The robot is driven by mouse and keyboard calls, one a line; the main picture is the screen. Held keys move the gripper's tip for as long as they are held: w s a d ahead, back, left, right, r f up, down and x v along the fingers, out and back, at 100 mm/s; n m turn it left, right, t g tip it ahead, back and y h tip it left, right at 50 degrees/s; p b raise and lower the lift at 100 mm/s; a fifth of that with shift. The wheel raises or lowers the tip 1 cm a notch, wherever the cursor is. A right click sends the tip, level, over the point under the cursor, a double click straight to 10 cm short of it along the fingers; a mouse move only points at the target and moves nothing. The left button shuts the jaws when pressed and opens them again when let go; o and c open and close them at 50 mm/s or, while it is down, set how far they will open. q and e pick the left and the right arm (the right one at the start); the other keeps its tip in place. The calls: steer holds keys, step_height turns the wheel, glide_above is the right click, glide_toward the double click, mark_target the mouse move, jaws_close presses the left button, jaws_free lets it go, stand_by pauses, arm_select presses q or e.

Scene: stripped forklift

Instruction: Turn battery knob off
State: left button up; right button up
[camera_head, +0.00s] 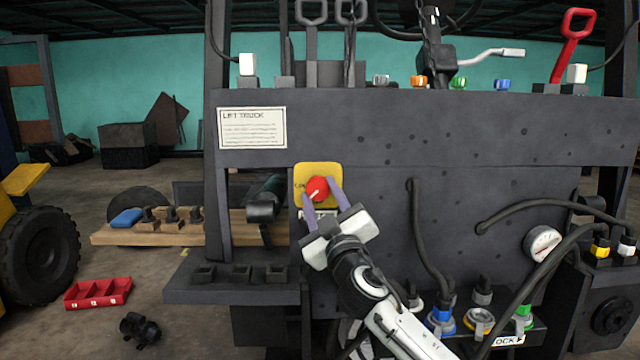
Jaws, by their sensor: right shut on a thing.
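The battery knob (317,187) is a round red knob with a pale pointer mark. It sits on a yellow plate (318,168) on the dark front panel of the forklift, in the middle of the head view. My right gripper (323,194) reaches up to it from below right. Its two purple-grey fingers stand on either side of the red knob and are shut on it. The pale mark slants toward lower left. The lettering on the plate is partly visible and too small to read. My left gripper is not in view.
Black hoses (425,245) and a round gauge (542,243) are on the panel to the right. Coloured caps (440,318) stand below. A shelf with dark sockets (238,285) juts out at left. A red tray (98,293) lies on the floor.

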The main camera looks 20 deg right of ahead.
steer(key=n+y+p, duration=0.1)
steer(key=n+p, duration=0.1)
steer(key=p, duration=0.1)
steer(key=r+n+g+y+p, duration=0.1)
steer(key=n+p, duration=0.1)
steer(key=p, duration=0.1)
steer(key=shift+d+r+n, duration=0.1)
steer(key=shift+d+n, duration=0.05)
steer(key=shift+n, duration=0.25)
steer(key=n+g+p, duration=0.1)
steer(key=n+p, duration=0.2)
steer(key=p, duration=0.2)
steer(key=shift+d+n+y, duration=0.1)
steer(key=shift+n+y, duration=0.2)
steer(key=shift+y, duration=0.1)
steer(key=shift+f+n+g+p, duration=0.2)
steer(key=shift+n+g+p, duration=0.3)
steer(key=shift+n+p, duration=0.55)
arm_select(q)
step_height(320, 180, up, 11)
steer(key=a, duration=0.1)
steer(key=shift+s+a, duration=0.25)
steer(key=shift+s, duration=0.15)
arm_select(e)
steer(key=shift+n, duration=0.25)
steer(key=o, duration=1.1)
steer(key=shift+f, duration=0.1)
steer(key=shift+c, duration=0.2)
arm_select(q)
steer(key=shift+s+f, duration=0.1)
